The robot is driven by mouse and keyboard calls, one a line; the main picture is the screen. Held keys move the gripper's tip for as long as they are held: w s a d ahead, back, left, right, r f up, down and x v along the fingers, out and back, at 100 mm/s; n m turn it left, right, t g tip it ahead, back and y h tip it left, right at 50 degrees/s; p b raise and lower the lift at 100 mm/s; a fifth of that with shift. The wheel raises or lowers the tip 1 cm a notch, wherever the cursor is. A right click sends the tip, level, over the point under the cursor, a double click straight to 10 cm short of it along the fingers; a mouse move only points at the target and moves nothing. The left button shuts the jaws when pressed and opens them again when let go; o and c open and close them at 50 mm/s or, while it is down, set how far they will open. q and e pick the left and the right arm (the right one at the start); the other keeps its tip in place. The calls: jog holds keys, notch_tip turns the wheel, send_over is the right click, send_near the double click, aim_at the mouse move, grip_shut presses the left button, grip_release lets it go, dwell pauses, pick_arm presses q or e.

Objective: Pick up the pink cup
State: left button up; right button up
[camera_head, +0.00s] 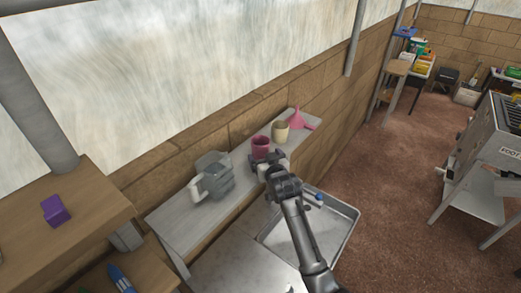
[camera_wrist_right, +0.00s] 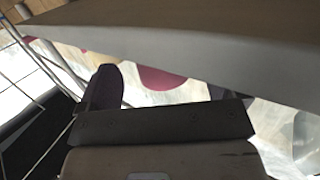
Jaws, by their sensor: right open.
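The pink cup (camera_head: 261,146) stands upright on a narrow pale shelf (camera_head: 172,220) along the brick wall, in the head view. My right gripper (camera_head: 266,161) is open at the shelf's front edge, just in front of the cup and overlapping its lower part in the picture. I cannot tell whether the fingers touch it. In the right wrist view, part of the pink cup (camera_wrist_right: 160,78) shows beyond the gripper body, with one dark finger (camera_wrist_right: 104,87) at left. The cup's remainder is hidden there. My left gripper is not in view.
On the shelf, a grey translucent pitcher (camera_head: 216,176) stands left of the cup. A beige cup (camera_head: 280,132) and a pink funnel (camera_head: 297,118) stand to its right. A metal sink tray (camera_head: 346,232) lies below. A wooden table (camera_head: 90,205) is at left.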

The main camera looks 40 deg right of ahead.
aim_at(263, 154)
jog(key=shift+p+x, duration=0.55)
jog(key=shift+x, duration=1.65)
jog(key=shift+f, duration=0.1)
jog(key=c, duration=1.1)
